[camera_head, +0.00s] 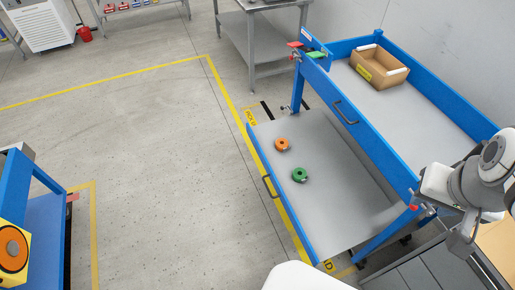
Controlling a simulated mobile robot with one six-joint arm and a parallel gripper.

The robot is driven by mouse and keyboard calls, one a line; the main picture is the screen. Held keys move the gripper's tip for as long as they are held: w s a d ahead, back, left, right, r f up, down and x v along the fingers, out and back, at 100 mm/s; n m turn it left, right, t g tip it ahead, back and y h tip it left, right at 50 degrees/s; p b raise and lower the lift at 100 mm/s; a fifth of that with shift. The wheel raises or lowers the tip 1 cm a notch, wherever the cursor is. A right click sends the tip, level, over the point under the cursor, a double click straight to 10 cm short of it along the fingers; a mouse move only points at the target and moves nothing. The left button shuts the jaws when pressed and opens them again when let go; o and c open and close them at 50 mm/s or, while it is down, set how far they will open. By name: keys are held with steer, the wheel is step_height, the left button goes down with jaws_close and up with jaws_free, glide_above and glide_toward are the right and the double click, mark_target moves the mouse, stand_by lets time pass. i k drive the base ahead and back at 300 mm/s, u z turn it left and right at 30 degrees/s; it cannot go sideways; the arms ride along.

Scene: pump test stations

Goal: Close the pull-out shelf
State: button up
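The pull-out shelf (335,185) is a grey tray with a blue front edge, low on a blue rack. It stands pulled out to the left from under the upper tray (425,120). Its black handle (268,187) is on the blue front. An orange round part (281,145) and a green round part (299,175) lie on the shelf. My arm is at the right edge, and my gripper (428,196) seems to be beside the rack's near corner, well away from the handle. Its fingers are too small and unclear to judge.
The upper tray has its own black handle (345,112) and holds a cardboard box (378,70). A grey table (262,40) stands behind. A blue station (38,215) is at the lower left. The floor left of the shelf is clear, with yellow lines.

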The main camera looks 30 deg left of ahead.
mark_target(340, 207)
steer(key=u, duration=0.9)
steer(key=k, duration=1.3)
steer(key=u, duration=0.65)
steer(key=i, duration=1)
steer(key=u, duration=0.05)
